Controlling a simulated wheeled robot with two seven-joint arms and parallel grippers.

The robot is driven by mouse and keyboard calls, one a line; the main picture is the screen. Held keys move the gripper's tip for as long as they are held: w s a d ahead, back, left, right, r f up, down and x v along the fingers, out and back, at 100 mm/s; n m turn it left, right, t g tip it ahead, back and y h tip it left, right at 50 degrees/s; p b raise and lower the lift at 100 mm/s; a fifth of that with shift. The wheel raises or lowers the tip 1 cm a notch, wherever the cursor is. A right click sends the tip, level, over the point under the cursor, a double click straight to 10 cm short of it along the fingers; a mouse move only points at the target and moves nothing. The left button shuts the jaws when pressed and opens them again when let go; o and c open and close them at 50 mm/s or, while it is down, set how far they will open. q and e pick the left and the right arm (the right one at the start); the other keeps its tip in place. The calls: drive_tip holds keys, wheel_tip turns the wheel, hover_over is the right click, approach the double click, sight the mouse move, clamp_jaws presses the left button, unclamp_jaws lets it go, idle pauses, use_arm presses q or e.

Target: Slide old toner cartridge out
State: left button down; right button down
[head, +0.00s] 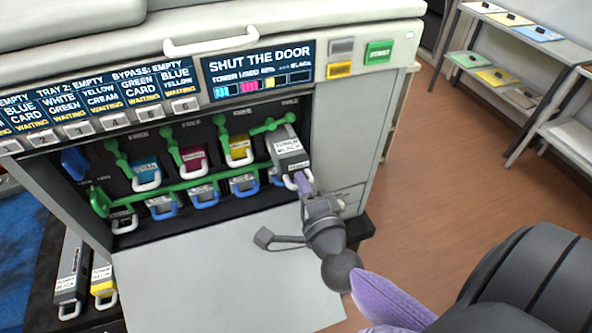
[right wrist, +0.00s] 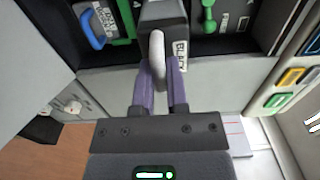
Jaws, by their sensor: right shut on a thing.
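The black toner cartridge (head: 287,150), grey-black with a white label, sticks partly out of the rightmost upper slot of the printer (head: 340,120). My right gripper (head: 303,182) is shut on its white handle. In the right wrist view the two purple fingers of the right gripper (right wrist: 160,85) stand on either side of the white handle (right wrist: 157,55), with the cartridge end (right wrist: 165,14) just beyond. The rear of the cartridge is hidden inside the slot. My left gripper is not in view.
Cyan (head: 146,173), magenta (head: 193,160) and yellow (head: 238,150) cartridges sit in the other upper slots, with green levers above. The lowered front door (head: 220,285) lies below. Shelves (head: 500,60) stand at upper right; open floor lies between.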

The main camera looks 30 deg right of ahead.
drive_tip(key=b+v, duration=0.2)
drive_tip(key=v, duration=0.8)
drive_tip(key=shift+s, duration=0.3)
drive_tip(key=c, duration=0.9)
unclamp_jaws()
drive_tip(key=shift+s, duration=0.1)
drive_tip(key=o, duration=0.7)
drive_tip(key=shift+o, duration=0.2)
